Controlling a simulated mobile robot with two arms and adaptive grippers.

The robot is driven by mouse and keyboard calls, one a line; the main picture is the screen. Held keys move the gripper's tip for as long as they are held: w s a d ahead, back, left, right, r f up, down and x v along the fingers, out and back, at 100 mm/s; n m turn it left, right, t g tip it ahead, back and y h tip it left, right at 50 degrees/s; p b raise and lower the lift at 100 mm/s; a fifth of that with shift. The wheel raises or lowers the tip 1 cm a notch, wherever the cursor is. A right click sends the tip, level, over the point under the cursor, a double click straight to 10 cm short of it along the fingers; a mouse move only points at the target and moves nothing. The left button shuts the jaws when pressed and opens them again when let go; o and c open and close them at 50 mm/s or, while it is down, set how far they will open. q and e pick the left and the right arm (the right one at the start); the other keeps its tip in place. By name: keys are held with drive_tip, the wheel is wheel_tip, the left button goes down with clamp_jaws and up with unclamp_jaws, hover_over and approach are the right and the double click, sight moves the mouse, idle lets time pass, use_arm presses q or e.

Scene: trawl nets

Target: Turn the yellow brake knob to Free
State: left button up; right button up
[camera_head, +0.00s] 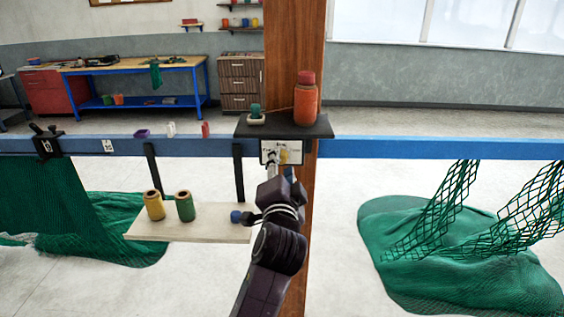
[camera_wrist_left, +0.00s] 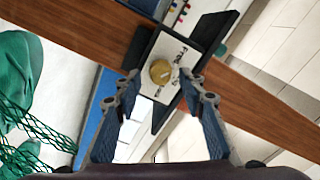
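The yellow brake knob (camera_head: 284,156) sits on a white labelled plate (camera_head: 267,150) on the wooden post, just under a dark shelf. My left gripper (camera_head: 278,170) is in front of it and hides part of the plate in the head view. In the left wrist view the round knob (camera_wrist_left: 160,71) shows on its plate (camera_wrist_left: 174,53), with dark lettering too small to read surely. The left gripper's two blue fingers (camera_wrist_left: 162,84) are spread to either side of the knob, with gaps between them and it. My right gripper is in neither view.
The dark shelf (camera_head: 300,128) above the knob bears a red-capped orange bottle (camera_head: 306,98) and a small green-topped item (camera_head: 255,115). A blue rail (camera_head: 420,147) crosses at the post. A pale hanging board (camera_head: 190,233) holds two spools. Green nets (camera_head: 460,250) lie either side.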

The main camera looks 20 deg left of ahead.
use_arm(q)
drive_tip(key=v, duration=0.5)
drive_tip(key=shift+s, duration=0.35)
drive_tip(key=s+d+f+m+g+h+b, duration=0.1)
drive_tip(key=d+f+g+h, duration=0.15)
drive_tip(key=f, duration=1.85)
drive_tip(key=s+d+f+g+h+b, duration=0.1)
drive_tip(key=s+d+f+g+h, duration=0.2)
drive_tip(key=f, duration=1.8)
drive_tip(key=s+a+f+n+g+b, duration=0.1)
drive_tip(key=s+f+g, duration=0.1)
drive_tip(key=s+f, duration=0.7)
drive_tip(key=s+a+f+n+g, duration=0.1)
drive_tip(key=s+f+g, duration=0.25)
drive_tip(key=f, duration=0.95)
drive_tip(key=s+a+f+n+g, duration=0.1)
drive_tip(key=s+a+f, duration=0.2)
drive_tip(key=s, duration=0.9)
drive_tip(key=s+a+f+n+g+b, duration=0.1)
drive_tip(key=s+a+f+n+g, duration=0.1)
drive_tip(key=s+f, duration=0.7)
drive_tip(key=s+a+f+n+g, duration=0.2)
drive_tip(key=s+a+f, duration=0.2)
drive_tip(key=s, duration=1.2)
wheel_tip(320, 180, down, 2)
drive_tip(key=shift+f+b, duration=0.1)
drive_tip(key=shift+b, duration=0.25)
